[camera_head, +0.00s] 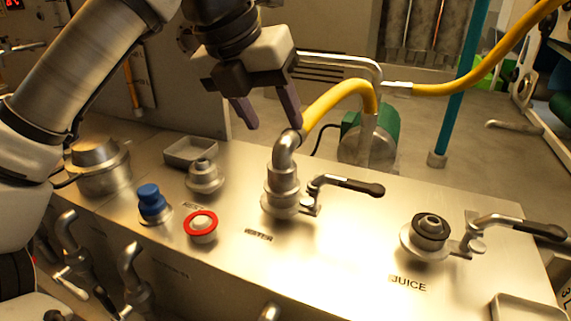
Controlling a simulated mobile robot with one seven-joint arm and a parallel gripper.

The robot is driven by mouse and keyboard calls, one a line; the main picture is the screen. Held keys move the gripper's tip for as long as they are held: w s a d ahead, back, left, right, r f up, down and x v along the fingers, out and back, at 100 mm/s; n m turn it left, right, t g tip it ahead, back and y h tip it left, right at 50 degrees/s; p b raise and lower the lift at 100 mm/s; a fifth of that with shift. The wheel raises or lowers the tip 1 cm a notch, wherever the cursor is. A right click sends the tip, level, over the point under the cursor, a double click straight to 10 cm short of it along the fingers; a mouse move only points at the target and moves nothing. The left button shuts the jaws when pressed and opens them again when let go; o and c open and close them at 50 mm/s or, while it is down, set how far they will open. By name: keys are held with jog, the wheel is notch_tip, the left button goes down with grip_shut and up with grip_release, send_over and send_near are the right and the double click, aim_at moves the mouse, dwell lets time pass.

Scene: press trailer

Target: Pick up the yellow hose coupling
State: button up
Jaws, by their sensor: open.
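The yellow hose (343,92) arches over and ends in a metal elbow coupling (281,177), seated upright on a fitting on the steel counter. A lever with a dark grip (350,185) sticks out to the right of it. My gripper (275,127) is open and points down above the elbow. Its right finger overlaps the hose end in the picture; I cannot tell whether they touch. No object shows between the fingers.
A bare JUICE port (431,230) with its own lever (515,226) is on the right. A blue knob (151,201), a red-ringed button (201,226) and a metal fitting (204,176) are on the left. The counter (335,265) is clear toward the front.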

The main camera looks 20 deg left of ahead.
aim_at(283, 137)
jog(key=x, duration=0.5)
jog(key=shift+w+d+f, duration=0.1)
jog(key=shift+d+f, duration=0.05)
jog(key=shift+d, duration=0.05)
grip_shut()
